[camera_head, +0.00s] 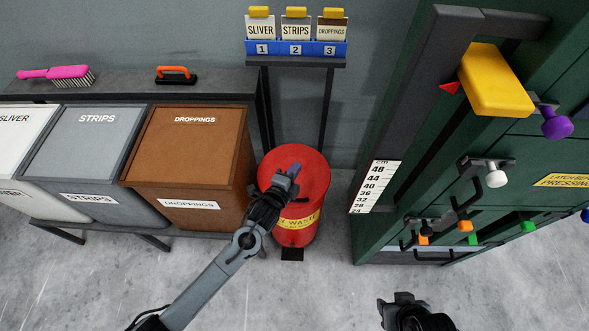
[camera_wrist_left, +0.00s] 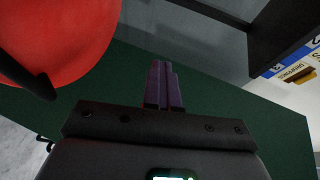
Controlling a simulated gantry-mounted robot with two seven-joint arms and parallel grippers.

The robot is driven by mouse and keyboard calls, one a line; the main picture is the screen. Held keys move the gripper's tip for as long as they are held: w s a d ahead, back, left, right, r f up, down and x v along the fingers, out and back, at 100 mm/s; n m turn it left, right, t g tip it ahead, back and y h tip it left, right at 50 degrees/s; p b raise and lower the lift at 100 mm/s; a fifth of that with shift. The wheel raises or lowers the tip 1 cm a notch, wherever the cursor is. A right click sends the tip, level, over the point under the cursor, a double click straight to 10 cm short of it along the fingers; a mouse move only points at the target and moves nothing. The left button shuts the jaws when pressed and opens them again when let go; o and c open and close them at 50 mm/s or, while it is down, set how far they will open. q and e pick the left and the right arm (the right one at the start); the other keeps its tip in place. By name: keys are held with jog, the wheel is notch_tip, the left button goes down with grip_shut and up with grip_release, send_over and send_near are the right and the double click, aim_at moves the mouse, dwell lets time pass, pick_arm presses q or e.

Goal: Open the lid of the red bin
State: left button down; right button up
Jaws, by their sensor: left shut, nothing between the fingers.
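The round red bin (camera_head: 312,222) with a yellow waste label stands on the floor right of the brown droppings bin. Its red lid (camera_head: 314,170) appears to lie closed on top, partly hidden by my left arm. My left gripper (camera_head: 291,171) appears over the lid in the head view, shut and empty. In the left wrist view its closed fingers (camera_wrist_left: 162,85) are apart from the red lid (camera_wrist_left: 65,35), which fills the upper left with a dark handle (camera_wrist_left: 32,80). My right gripper (camera_head: 398,301) shows only partly at the bottom; its fingers are unclear.
Grey (camera_head: 88,150) and brown (camera_head: 190,155) bins stand left. A shelf with numbered cards (camera_head: 297,47) is behind the red bin. A green machine (camera_head: 480,130) with knobs and handles stands right. Floor in front is clear.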

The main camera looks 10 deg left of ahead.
dwell(0.5)
pick_arm(q)
jog(key=c, duration=1.8)
grip_release()
jog(key=o, duration=0.4)
jog(key=shift+s, duration=0.1)
jog(key=p+v, duration=0.3)
jog(key=v, duration=0.7)
jog(key=shift+s, duration=0.3)
jog(key=shift+a, duration=0.15)
